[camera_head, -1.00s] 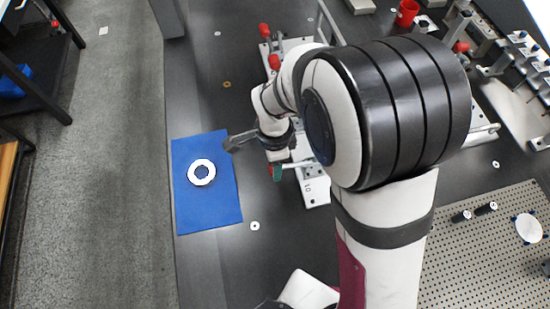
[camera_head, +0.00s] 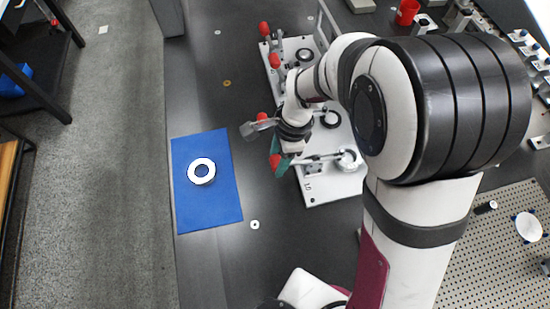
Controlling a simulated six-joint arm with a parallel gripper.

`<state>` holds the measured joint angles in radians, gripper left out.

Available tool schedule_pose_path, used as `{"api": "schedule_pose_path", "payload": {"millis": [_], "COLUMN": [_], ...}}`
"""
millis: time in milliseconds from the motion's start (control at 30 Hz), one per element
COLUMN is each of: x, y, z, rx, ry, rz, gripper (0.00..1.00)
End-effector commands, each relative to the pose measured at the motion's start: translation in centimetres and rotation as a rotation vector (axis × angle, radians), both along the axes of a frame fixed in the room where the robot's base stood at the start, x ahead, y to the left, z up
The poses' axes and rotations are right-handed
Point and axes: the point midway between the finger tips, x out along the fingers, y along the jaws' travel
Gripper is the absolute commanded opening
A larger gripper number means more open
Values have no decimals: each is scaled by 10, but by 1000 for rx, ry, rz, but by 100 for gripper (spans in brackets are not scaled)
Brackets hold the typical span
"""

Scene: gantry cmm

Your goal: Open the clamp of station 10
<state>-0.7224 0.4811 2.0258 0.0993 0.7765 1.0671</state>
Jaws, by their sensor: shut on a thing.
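The nearest clamp (camera_head: 318,158) on the white fixture plate (camera_head: 340,188) has a red-tipped handle (camera_head: 275,161) pointing left past the plate's edge. Its metal bar reaches right to a round white and grey part (camera_head: 348,160). The small label on the plate's near-left corner is too small to read surely. My gripper (camera_head: 281,165), with teal fingers, is shut on the red handle at the plate's left side. My wrist hides part of the clamp's pivot, so I cannot tell how far the clamp is open.
More red-handled clamps (camera_head: 275,61) stand along the plate's far-left side, close to my forearm. A blue mat (camera_head: 207,215) with a white ring (camera_head: 201,171) lies left on the dark table. A perforated plate (camera_head: 480,255) is at right. The table between mat and plate is mostly clear.

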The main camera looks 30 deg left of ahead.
Motion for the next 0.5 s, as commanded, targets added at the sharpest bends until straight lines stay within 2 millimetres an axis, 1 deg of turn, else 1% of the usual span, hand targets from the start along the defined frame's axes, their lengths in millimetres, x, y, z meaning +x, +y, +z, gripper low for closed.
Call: {"api": "schedule_pose_path", "payload": {"millis": [200,500], "x": [11,26], "y": [-10,-25], "z": [14,30], "rx": [140,340], "ry": [138,337], "rz": [-10,-7], "gripper": [0,0]}}
